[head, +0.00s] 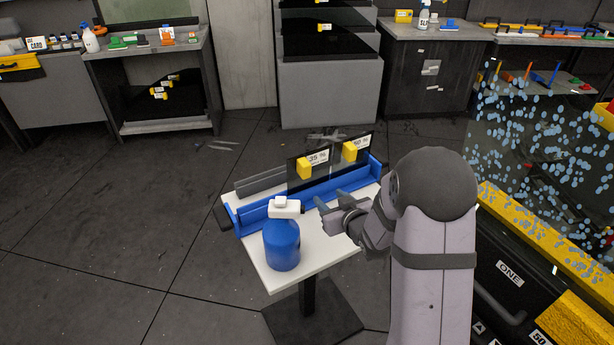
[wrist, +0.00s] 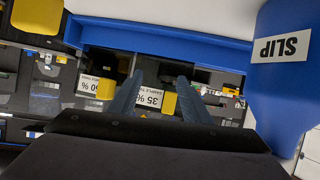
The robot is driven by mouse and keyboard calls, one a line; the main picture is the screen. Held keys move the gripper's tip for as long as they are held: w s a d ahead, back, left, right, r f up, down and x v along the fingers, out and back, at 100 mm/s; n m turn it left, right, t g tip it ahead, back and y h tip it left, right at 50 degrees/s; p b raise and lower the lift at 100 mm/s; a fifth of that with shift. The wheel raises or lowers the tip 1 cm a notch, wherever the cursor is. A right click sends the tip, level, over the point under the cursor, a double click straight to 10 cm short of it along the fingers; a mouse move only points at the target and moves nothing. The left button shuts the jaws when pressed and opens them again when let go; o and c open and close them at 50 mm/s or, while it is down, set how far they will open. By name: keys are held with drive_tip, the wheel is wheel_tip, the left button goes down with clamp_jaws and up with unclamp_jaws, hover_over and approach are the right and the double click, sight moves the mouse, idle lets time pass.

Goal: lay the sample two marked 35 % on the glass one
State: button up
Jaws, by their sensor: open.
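The sample marked 35 % (head: 318,178) is a dark upright sheet with a yellow tab, standing in a blue rack (head: 251,216) on a small white table. Its label shows between my fingers in the wrist view (wrist: 148,97). A second dark sample (head: 355,158) with a yellow tab stands beside it on the right; its label looks like 50 % or 60 %. My gripper (head: 334,200) is open and empty, in front of the rack and apart from the 35 % sample; it also shows in the wrist view (wrist: 158,84). The glass (head: 530,130), speckled with blue drops, stands at the right above a panel marked ONE (head: 509,273).
A blue bottle (head: 281,245) with a white top stands on the table left of my gripper; in the wrist view its label reads SLIP (wrist: 282,47). A yellow ledge (head: 540,230) runs under the glass. Benches with tools line the back.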

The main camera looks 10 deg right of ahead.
sight(308, 175)
drive_tip(key=w+a+r+t+y, duration=0.1)
drive_tip(key=y, duration=0.1)
drive_tip(key=w+a+r+n+t+y, duration=0.1)
drive_tip(key=w+a+t+y, duration=0.1)
drive_tip(key=shift+a+r+t, duration=0.15)
drive_tip(key=shift+r+t, duration=0.05)
drive_tip(key=shift+t, duration=0.1)
drive_tip(key=shift+w+a+f, duration=0.1)
drive_tip(key=shift+w+a, duration=0.05)
drive_tip(key=shift+w, duration=0.3)
drive_tip(key=shift+w+a+r+p, duration=0.2)
drive_tip(key=shift+w+p, duration=0.2)
drive_tip(key=shift+p, duration=0.15)
drive_tip(key=p+x, duration=0.1)
drive_tip(key=x, duration=0.1)
drive_tip(key=shift+w+a+p, duration=0.15)
drive_tip(key=shift+w+p, duration=0.2)
drive_tip(key=shift+p, duration=0.05)
drive_tip(key=shift+x, duration=0.75)
drive_tip(key=shift+c, duration=0.4)
